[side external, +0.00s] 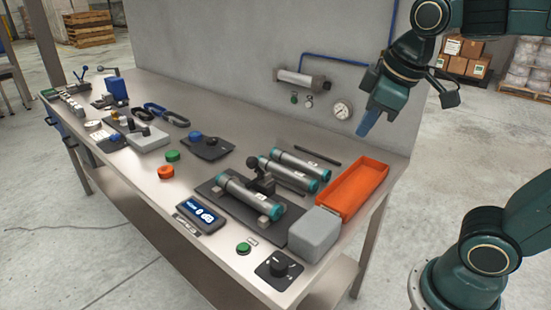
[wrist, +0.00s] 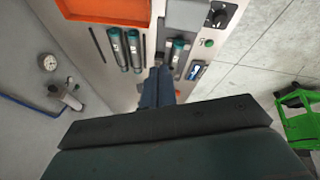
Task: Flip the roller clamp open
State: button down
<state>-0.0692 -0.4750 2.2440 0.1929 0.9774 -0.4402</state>
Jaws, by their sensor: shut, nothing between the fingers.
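The roller clamp (side external: 263,178) is a small black clamp on a dark plate (side external: 208,189), beside a grey roller with teal ends (side external: 248,198) resting on blocks. Its black knob stands up; I cannot tell whether the clamp presses on the roller. In the wrist view the roller (wrist: 177,52) shows just right of my fingers, which partly hide the clamp area. My gripper (side external: 366,128) has blue fingers, shut and empty. It is high above the bench, right of and behind the clamp, pointing down. The closed fingers also show in the wrist view (wrist: 158,74).
Two more rollers (side external: 294,174) lie behind the plate, with a thin dark rod (side external: 317,155). An orange tray (side external: 371,177) and a grey block (side external: 314,235) stand to the right. A display (side external: 200,217), green button (side external: 243,248) and knob box (side external: 279,271) line the front. A gauge (side external: 342,110) is on the wall.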

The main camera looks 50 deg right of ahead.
jog(key=w+a+n+g+h, duration=0.1)
jog(key=w+a+n+g, duration=0.15)
jog(key=w+n, duration=0.95)
jog(key=w+a+f+n+g, duration=0.1)
jog(key=w+a+f+n, duration=0.1)
jog(key=w+a+f, duration=0.2)
jog(key=w+a+f+n+g+h, duration=0.1)
jog(key=w+a+f+n, duration=0.1)
jog(key=w+a+f, duration=0.2)
jog(key=shift+w+a+f, duration=0.4)
jog(key=shift+w+f, duration=1.05)
jog(key=shift+w, duration=2)
jog(key=shift+d+f+g, duration=0.1)
jog(key=shift+f+g, duration=0.05)
jog(key=shift+g, duration=0.1)
jog(key=shift+d+f, duration=0.95)
jog(key=shift+f, duration=0.25)
jog(key=shift+d+f, duration=0.95)
jog(key=shift+f, duration=0.2)
jog(key=shift+d+f, duration=0.95)
jog(key=shift+f, duration=0.25)
